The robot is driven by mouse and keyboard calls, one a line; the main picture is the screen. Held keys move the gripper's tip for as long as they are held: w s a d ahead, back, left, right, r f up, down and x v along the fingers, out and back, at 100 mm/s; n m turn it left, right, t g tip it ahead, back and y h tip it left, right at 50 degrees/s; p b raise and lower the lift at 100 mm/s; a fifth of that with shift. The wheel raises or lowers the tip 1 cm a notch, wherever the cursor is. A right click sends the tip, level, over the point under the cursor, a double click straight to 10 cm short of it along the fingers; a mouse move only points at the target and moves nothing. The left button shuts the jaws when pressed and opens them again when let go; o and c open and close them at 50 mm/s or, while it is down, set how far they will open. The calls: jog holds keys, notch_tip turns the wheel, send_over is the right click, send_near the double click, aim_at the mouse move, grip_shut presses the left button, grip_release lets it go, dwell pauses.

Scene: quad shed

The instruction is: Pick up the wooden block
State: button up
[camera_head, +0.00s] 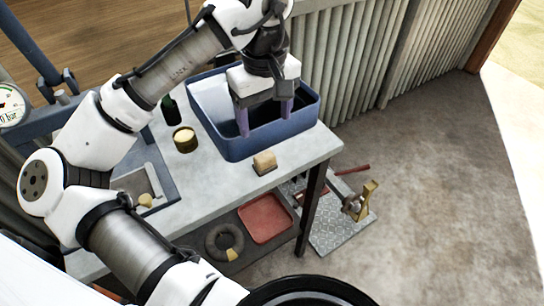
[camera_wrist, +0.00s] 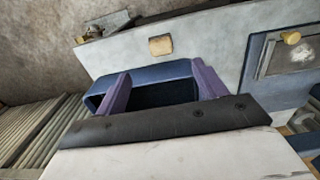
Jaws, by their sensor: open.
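The wooden block (camera_head: 264,161) is small and light tan. It lies on the pale tabletop (camera_head: 305,148) near its front edge, just outside the blue bin. In the wrist view the block (camera_wrist: 160,45) shows beyond the bin's rim, clear of my fingers. My gripper (camera_head: 265,122) is open and empty, with its two purple fingers pointing down over the blue bin (camera_head: 235,150). In the wrist view the gripper (camera_wrist: 160,85) has its fingers wide apart in front of the bin's dark inside. The bin's floor is partly hidden by the gripper.
A round tin (camera_head: 185,139) and a dark green bottle (camera_head: 170,110) stand left of the bin. A grey tray (camera_head: 137,187) lies further left. Below the table are a red tray (camera_head: 265,218) and a dark ring (camera_head: 224,242). Corrugated wall stands behind; open floor lies right.

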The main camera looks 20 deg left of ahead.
aim_at(264, 156)
notch_tip(264, 156, down, 8)
jog(key=shift+f, duration=0.25)
jog(key=shift+w+a+f+p, duration=0.1)
jog(key=shift+a+f+p, duration=0.1)
jog(key=shift+f, duration=1.1)
jog(key=shift+w+a+f+p, duration=0.1)
jog(key=shift+f+p, duration=0.05)
jog(key=shift+f, duration=1.15)
jog(key=c, duration=1.1)
jog(key=shift+r, duration=0.15)
notch_tip(264, 156, up, 20)
jog(key=shift+f, duration=0.1)
